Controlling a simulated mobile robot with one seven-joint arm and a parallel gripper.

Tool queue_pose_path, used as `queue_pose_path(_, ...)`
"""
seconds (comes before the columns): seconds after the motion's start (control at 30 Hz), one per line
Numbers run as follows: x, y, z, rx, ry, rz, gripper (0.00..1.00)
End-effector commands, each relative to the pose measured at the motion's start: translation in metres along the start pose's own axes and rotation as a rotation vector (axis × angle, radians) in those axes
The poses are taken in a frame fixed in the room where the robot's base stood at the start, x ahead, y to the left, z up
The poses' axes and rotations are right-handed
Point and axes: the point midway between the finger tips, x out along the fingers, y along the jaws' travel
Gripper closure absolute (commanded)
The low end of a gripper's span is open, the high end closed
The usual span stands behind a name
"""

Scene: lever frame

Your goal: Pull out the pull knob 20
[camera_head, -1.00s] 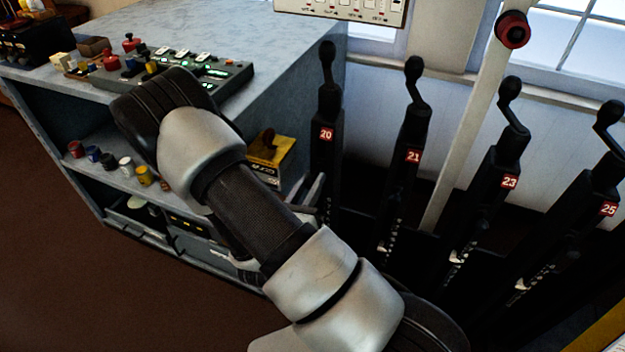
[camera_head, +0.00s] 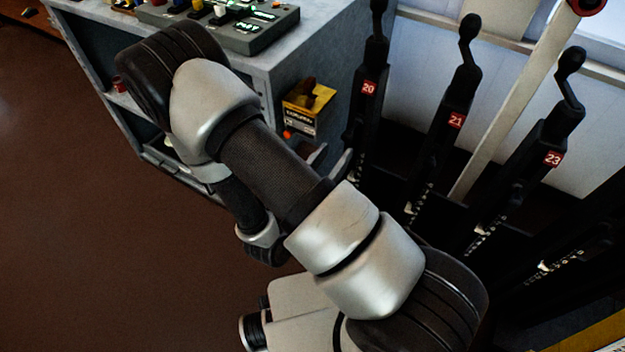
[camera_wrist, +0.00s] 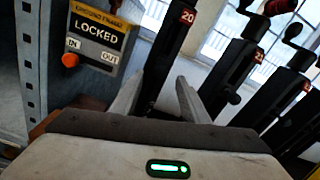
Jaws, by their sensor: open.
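The lever post with red plate 20 (camera_head: 366,95) stands right of the grey cabinet; its plate also shows at the top of the wrist view (camera_wrist: 187,16). My gripper (camera_head: 331,160) is just left of this post in the head view. In the wrist view my gripper (camera_wrist: 160,85) has its two fingers apart, with the dark post 20 beyond the gap and nothing seen between them. A box marked LOCKED, IN and OUT (camera_wrist: 97,38) is left of the fingers, with an orange round knob (camera_wrist: 70,60). I cannot make out a separate knob marked 20.
Posts 21 (camera_head: 452,125) and 23 (camera_head: 545,160) stand to the right. A dark round knob (camera_wrist: 233,98) shows near post 21. The grey cabinet (camera_head: 300,50) is behind my arm, with a button panel on top. Brown floor at left is clear.

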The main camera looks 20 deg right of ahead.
Motion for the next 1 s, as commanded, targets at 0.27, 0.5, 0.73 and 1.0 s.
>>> queue_pose_path(0.27,-0.066,0.001,0.001,-0.001,0.001,0.005,0.59)
queue_pose_path(0.5,-0.096,0.000,0.000,0.000,0.000,0.001,0.59)
queue_pose_path(0.73,-0.101,0.000,0.000,0.000,0.000,0.000,0.59)
queue_pose_path(1.0,-0.100,0.000,0.000,0.000,0.000,0.000,0.59)
